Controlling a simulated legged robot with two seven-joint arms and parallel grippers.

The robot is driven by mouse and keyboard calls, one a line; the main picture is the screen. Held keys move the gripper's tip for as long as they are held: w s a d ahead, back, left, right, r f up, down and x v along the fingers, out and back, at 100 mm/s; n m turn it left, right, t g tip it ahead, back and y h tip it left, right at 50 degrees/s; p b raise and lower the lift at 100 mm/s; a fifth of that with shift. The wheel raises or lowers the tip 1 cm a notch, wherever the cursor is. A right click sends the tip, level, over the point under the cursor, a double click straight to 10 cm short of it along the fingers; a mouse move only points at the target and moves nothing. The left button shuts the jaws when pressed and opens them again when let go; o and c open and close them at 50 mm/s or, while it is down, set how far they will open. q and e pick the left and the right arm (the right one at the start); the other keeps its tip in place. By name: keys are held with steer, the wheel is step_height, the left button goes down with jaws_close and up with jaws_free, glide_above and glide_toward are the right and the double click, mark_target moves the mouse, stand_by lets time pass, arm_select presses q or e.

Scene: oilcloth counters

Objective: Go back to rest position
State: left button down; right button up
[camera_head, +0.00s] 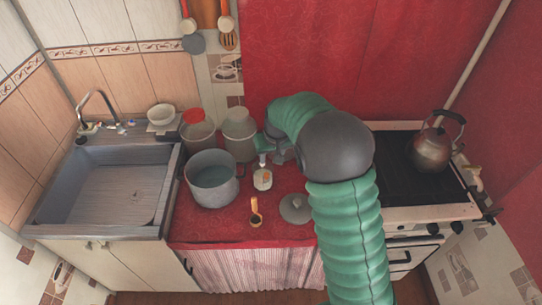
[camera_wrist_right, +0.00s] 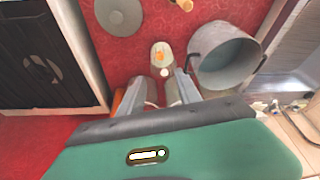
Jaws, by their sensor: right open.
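My right arm comes in from the bottom right of the head view and bends over the red counter (camera_head: 230,228). My right gripper (camera_head: 272,153) is near the back of the counter, just behind a small light jar (camera_head: 262,180) with an orange mark. In the right wrist view my right gripper (camera_wrist_right: 164,92) is open, its two fingers apart with nothing held between them. The same small jar (camera_wrist_right: 162,60) stands upright just beyond the fingertips; whether they touch it I cannot tell. My left gripper is not in view.
A grey pot (camera_head: 213,193) stands left of the jar. Two large jars (camera_head: 198,133) (camera_head: 239,135) stand behind it. A spoon (camera_head: 255,213) and a lid (camera_head: 295,208) lie in front. The sink (camera_head: 110,192) is left; the stove (camera_head: 405,175) with a kettle (camera_head: 431,150) is right.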

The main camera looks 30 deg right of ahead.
steer(key=s+a+f+n, duration=0.1)
steer(key=s+a, duration=0.6)
steer(key=s, duration=0.3)
steer(key=s+a+f+n+g+y, duration=0.1)
steer(key=s+a+f+n, duration=0.1)
steer(key=s+a, duration=0.6)
steer(key=s, duration=0.3)
steer(key=shift+s+a+f, duration=0.15)
steer(key=shift+a, duration=0.1)
steer(key=shift+s+a, duration=0.1)
steer(key=shift+s, duration=0.05)
steer(key=shift+a, duration=0.2)
steer(key=shift+d, duration=0.1)
